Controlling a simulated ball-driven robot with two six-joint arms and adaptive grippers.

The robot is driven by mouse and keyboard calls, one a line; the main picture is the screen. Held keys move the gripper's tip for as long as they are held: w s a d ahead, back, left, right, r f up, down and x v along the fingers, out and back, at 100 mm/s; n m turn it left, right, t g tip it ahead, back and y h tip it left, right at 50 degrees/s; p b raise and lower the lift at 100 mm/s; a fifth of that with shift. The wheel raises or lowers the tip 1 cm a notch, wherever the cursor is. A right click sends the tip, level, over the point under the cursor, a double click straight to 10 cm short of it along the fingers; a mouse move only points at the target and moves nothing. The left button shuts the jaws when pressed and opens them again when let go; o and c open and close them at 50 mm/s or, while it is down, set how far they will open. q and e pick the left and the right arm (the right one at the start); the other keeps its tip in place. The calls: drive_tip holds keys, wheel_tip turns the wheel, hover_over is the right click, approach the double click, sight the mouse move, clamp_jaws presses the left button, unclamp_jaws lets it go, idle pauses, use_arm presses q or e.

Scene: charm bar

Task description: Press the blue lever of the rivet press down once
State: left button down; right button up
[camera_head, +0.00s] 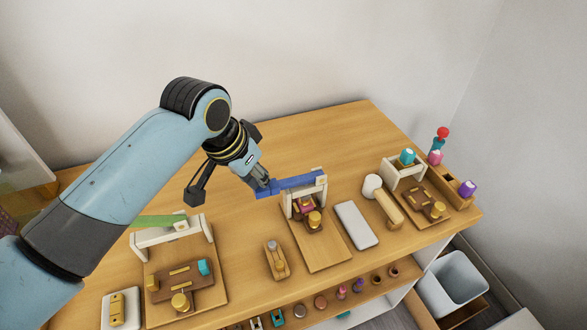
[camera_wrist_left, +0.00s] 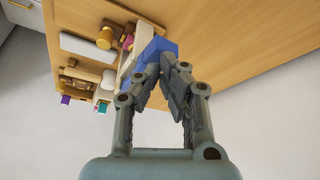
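The rivet press with a blue lever (camera_head: 298,182) stands mid-table in the head view. The lever lies across its cream frame (camera_head: 320,198), its free end towards the left. Below are a pink part and a gold knob (camera_head: 314,219) on a wooden base. My left gripper (camera_head: 262,187) is at the lever's free end. In the left wrist view my left gripper's fingers (camera_wrist_left: 160,70) converge at their tips, in front of the blue lever (camera_wrist_left: 158,48). No part is clearly held; whether the tips touch the lever cannot be told. My right gripper is in neither view.
A green-levered press (camera_head: 160,221) stands at left and another press (camera_head: 402,172) at right. A pale pad (camera_head: 356,224) lies right of the blue-levered press, and a small wooden holder (camera_head: 276,260) left of it. The table's back is clear.

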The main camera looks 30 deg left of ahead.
use_arm(q)
drive_tip(key=shift+w+d+r+p, duration=0.1)
drive_tip(key=shift+r+p, duration=1.1)
drive_tip(key=shift+r, duration=0.15)
drive_tip(key=shift+w+d+r, duration=0.1)
drive_tip(key=shift+w+r, duration=0.05)
drive_tip(key=shift+r, duration=1.35)
wheel_tip(320, 180, up, 5)
drive_tip(key=shift+f, duration=0.15)
